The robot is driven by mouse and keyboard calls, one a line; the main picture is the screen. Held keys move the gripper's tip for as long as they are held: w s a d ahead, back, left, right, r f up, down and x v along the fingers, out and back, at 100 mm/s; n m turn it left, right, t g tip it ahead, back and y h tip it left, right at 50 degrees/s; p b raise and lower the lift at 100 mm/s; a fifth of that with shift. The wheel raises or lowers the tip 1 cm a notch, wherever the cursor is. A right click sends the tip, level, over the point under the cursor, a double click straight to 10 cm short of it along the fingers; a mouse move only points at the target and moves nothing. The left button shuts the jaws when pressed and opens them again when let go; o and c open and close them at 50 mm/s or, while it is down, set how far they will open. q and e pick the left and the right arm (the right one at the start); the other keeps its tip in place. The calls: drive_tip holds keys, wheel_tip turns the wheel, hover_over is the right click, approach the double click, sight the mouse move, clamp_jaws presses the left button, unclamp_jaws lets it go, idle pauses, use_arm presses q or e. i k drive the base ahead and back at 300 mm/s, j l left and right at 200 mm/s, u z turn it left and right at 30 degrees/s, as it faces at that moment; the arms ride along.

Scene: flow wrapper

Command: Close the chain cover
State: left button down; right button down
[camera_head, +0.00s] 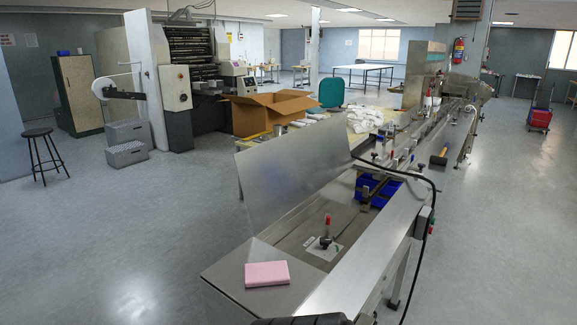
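The chain cover, a large flat grey sheet-metal panel (295,172), stands raised and tilted along the left side of the long steel flow wrapper (352,284). The channel beside it is uncovered. A small pale plate with a red-topped black handle (327,232) shows in this open section. Neither of my grippers can be made out. A dark rounded part, probably mine, shows at the bottom edge.
A pink block (267,273) lies on the machine's near end. A black cable (405,174) arches over the right side. A cardboard box (262,112) stands behind.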

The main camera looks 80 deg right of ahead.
sight(276, 175)
drive_tip(key=i+l+z, duration=0.1)
drive_tip(key=i+z, duration=0.55)
drive_tip(key=z, duration=0.15)
drive_tip(key=i+j+z, duration=0.15)
drive_tip(key=i+z, duration=0.25)
drive_tip(key=i+j+z, duration=0.2)
drive_tip(key=z, duration=0.2)
